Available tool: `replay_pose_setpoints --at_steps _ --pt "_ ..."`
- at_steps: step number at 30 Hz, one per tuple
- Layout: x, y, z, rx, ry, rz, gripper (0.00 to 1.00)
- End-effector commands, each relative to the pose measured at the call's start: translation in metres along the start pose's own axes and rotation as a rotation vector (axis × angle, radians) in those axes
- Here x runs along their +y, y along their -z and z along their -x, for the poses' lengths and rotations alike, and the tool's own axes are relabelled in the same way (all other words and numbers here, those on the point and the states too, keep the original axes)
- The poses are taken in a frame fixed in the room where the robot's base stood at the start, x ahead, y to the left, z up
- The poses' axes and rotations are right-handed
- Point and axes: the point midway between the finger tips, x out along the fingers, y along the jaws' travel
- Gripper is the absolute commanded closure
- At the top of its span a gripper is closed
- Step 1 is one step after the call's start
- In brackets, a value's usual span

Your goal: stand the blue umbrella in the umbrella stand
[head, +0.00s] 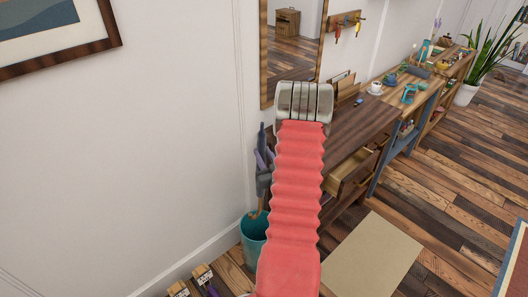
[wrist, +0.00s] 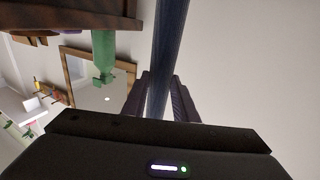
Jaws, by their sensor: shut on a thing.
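In the wrist view my gripper (wrist: 161,76) is shut on the blue umbrella (wrist: 168,45), a dark blue shaft that runs between the two fingers and out of the top of the picture. The wrist picture is upside down, so this part of the umbrella points downward. In the head view a teal bucket-like umbrella stand (head: 253,233) is on the floor by the wall, partly behind my red arm. Dark bluish and purple-grey shapes (head: 262,165) show above it; I cannot tell which are umbrella and which are gripper. The stand is not visible in the wrist view.
A green bottle-like thing (wrist: 104,55) is on the furniture in the wrist view. A beige mat (head: 372,255) lies on open floor.

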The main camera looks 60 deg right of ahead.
Motion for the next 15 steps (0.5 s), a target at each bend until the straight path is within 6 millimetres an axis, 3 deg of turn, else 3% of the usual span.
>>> replay_pose_setpoints --at_steps 15 --pt "-0.001 -0.029 0.000 0.001 0.001 0.000 1.00"
